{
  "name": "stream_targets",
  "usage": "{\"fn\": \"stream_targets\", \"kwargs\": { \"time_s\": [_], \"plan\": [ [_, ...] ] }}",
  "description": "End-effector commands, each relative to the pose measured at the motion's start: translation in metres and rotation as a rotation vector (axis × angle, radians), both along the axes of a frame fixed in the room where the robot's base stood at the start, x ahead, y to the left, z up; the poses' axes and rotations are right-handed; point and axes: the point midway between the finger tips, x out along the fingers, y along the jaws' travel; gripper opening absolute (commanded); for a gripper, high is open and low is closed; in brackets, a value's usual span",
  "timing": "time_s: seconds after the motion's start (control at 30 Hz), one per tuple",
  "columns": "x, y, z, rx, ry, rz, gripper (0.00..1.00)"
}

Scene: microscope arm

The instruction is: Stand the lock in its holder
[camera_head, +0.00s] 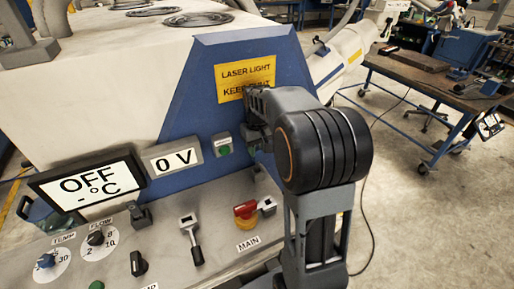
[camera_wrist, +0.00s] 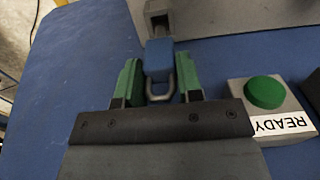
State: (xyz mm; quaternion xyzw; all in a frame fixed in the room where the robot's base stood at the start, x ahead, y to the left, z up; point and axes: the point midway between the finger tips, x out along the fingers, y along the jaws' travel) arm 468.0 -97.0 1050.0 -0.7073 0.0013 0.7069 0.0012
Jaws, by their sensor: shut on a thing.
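The lock (camera_wrist: 159,56) has a blue body and a grey metal shackle. In the wrist view it sits between the green fingers of my gripper (camera_wrist: 159,72), which is shut on it. The shackle points back toward my palm and the blue body points away. A small grey bracket with a dark opening (camera_wrist: 158,20), likely the holder, is just beyond the blue body. The two meet in the picture; I cannot tell whether they touch. In the head view my gripper (camera_head: 257,108) is in front of the blue panel, and the lock is not distinguishable there.
A green READY button (camera_wrist: 265,92) stands to the right of my gripper on the blue panel (camera_wrist: 75,60). In the head view a yellow laser sign (camera_head: 243,76) is behind my gripper. The console below carries a red MAIN switch (camera_head: 245,209) and several knobs.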

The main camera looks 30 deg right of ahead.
Motion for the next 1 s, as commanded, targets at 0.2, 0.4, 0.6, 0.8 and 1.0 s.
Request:
{"fn": "stream_targets", "kwargs": {
  "time_s": [0.2, 0.4, 0.6, 0.8, 1.0],
  "plan": [
    [0.000, 0.000, -0.001, 0.000, 0.000, 0.000, 0.06],
    [0.000, 0.000, -0.004, 0.000, 0.000, 0.000, 0.06],
    [0.000, 0.000, -0.009, 0.000, 0.000, 0.000, 0.06],
    [0.000, 0.000, -0.014, 0.000, 0.000, 0.000, 0.06],
    [0.000, 0.000, -0.019, 0.000, 0.000, 0.000, 0.06]
  ]
}}
